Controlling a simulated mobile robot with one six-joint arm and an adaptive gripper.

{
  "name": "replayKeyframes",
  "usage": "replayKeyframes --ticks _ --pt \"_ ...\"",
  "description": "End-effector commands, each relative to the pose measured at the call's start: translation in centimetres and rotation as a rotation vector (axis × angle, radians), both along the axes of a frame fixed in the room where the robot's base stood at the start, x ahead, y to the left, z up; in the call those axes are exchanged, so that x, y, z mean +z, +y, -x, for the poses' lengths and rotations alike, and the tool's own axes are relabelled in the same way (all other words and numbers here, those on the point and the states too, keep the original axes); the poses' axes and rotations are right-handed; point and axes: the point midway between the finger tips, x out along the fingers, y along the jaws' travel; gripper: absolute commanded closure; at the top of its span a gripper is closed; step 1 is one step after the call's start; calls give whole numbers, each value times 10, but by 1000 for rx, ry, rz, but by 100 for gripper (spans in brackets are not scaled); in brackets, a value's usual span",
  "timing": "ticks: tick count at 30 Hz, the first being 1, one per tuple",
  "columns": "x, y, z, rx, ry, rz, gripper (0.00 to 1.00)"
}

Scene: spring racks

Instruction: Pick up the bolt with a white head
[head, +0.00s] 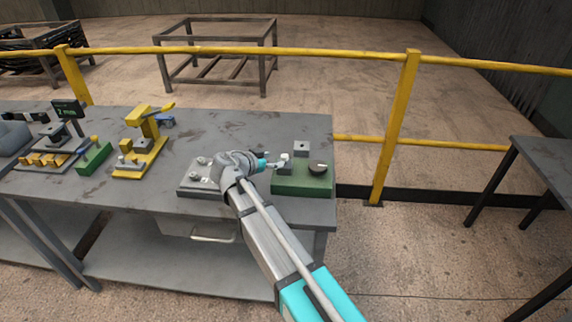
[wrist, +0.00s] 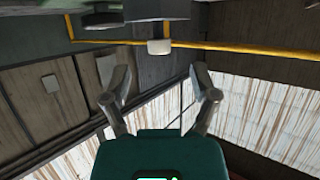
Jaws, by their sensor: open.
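The white bolt head (head: 284,157) shows at the left side of the green fixture (head: 303,185) on the workbench, by a small grey block. In the wrist view the white head (wrist: 159,47) is at top centre, below a dark block. My gripper (head: 274,160) is just left of the bolt in the head view, pointing toward it. Its two fingers (wrist: 160,78) are spread open and empty in the wrist view. The white head lies beyond the fingertips, roughly centred between them and not touching either. The bolt's shank cannot be made out.
A grey plate with bolts (head: 196,180) lies left of my gripper. A yellow press (head: 140,150) and other fixtures stand further left. A yellow railing (head: 300,53) runs behind the bench.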

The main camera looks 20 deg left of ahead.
Motion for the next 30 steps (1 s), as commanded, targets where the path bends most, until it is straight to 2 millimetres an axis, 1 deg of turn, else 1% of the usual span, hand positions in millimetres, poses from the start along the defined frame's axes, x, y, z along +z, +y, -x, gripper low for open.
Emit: replayKeyframes --ticks 3,13,17,20,27,30 --pt "-3 -2 -5 1 0 0 24" --pt "-2 -2 -6 1 0 0 24" --pt "-5 -4 -9 1 0 0 24" --pt "-8 -7 -16 0 0 -1 24" --pt "-20 -18 -39 0 0 -1 24" --pt "-22 -21 -45 0 1 0 24"
